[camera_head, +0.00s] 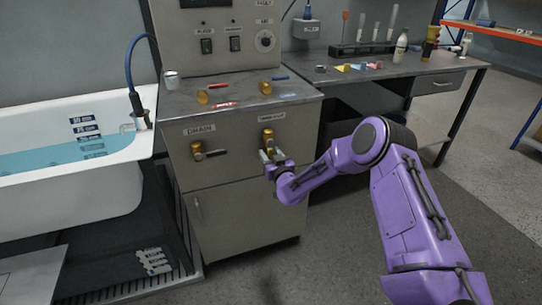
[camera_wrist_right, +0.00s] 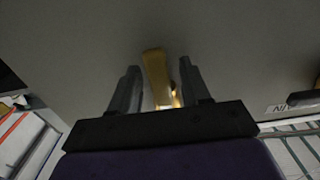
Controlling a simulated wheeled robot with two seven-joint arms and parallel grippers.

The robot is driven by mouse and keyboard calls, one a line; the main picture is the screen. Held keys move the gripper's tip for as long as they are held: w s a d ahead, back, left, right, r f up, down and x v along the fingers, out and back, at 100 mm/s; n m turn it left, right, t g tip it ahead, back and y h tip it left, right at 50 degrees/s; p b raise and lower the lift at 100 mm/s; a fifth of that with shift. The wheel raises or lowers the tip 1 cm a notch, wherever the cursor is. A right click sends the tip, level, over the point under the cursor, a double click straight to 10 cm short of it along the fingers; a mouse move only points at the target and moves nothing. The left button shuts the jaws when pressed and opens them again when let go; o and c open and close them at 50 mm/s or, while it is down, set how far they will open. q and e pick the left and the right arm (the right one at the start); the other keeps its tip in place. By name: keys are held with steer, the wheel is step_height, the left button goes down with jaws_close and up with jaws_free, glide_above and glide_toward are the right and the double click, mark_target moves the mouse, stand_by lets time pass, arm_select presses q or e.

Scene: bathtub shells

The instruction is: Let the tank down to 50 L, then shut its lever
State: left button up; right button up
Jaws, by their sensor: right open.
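The tank (camera_head: 60,195) is a white tub at the left with blue water (camera_head: 50,158) in it. Dark level plates (camera_head: 84,129) line its inner wall; their marks are too small to read surely. The drain lever (camera_head: 198,155), below a DRAIN label, lies sideways on the cabinet front. A second lever (camera_head: 268,138) hangs to its right; its label is unclear. My right gripper (camera_head: 271,155) is at this second lever. In the right wrist view its open fingers stand on either side of the brass handle (camera_wrist_right: 157,75). My left gripper is out of view.
The grey cabinet (camera_head: 240,200) carries a control panel (camera_head: 215,40) and small items on top. A blue hose (camera_head: 128,65) arches over the tub's edge. A workbench (camera_head: 385,68) with bottles and tubes stands at the right. Floor in front is clear.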

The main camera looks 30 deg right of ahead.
jaws_close()
